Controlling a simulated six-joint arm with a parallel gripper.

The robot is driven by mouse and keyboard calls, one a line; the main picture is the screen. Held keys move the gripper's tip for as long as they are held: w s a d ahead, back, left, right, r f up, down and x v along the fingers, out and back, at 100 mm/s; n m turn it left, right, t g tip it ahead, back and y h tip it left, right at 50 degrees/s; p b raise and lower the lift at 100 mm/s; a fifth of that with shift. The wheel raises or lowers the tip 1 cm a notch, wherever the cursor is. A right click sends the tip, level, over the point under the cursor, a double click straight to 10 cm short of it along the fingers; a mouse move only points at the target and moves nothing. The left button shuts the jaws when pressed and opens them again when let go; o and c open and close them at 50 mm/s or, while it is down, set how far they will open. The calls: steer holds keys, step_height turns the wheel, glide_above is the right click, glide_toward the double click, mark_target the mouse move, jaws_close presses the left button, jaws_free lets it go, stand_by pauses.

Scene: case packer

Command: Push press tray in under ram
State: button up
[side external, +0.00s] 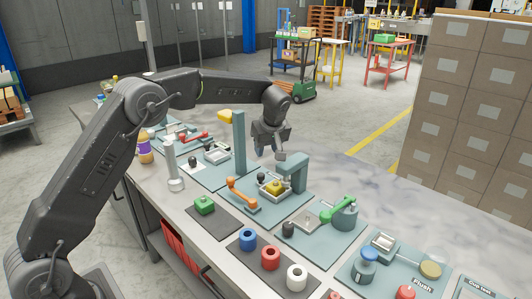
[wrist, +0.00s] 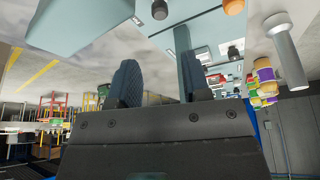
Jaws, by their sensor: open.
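I cannot tell how far the tray sits under the ram. My gripper (side external: 270,150) hangs above and behind the tray, near the top of the press frame, with nothing between its fingers. In the wrist view my gripper (wrist: 160,82) is open, its two dark fingers apart. The tray is not clear there.
A tall teal post (side external: 239,142) stands left of my gripper. An orange lever (side external: 241,194) lies left of the tray. A green-handled fixture (side external: 338,209) is to the right. Blue, red and white rings (side external: 270,258) sit in front. The marble tabletop behind the press is clear.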

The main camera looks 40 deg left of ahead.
mark_target(261, 174)
steer(key=a+n+h, duration=0.1)
steer(key=n, duration=0.1)
steer(key=s+a+n+h, duration=0.1)
steer(key=n, duration=0.1)
steer(key=a+f+n+h, duration=0.1)
steer(key=a+n, duration=0.1)
steer(key=shift+s+a+h, duration=0.1)
steer(key=shift+s+h, duration=0.3)
steer(key=shift+c, duration=0.2)
steer(key=a+n+t+h, duration=0.2)
steer(key=a+n+h, duration=0.15)
steer(key=n, duration=0.35)
steer(key=shift+y, duration=0.25)
steer(key=x, duration=1.2)
steer(key=shift+a+f, duration=0.2)
steer(key=shift+f, duration=0.15)
steer(key=shift+c, duration=0.5)
jaws_close()
steer(key=shift+d, duration=0.1)
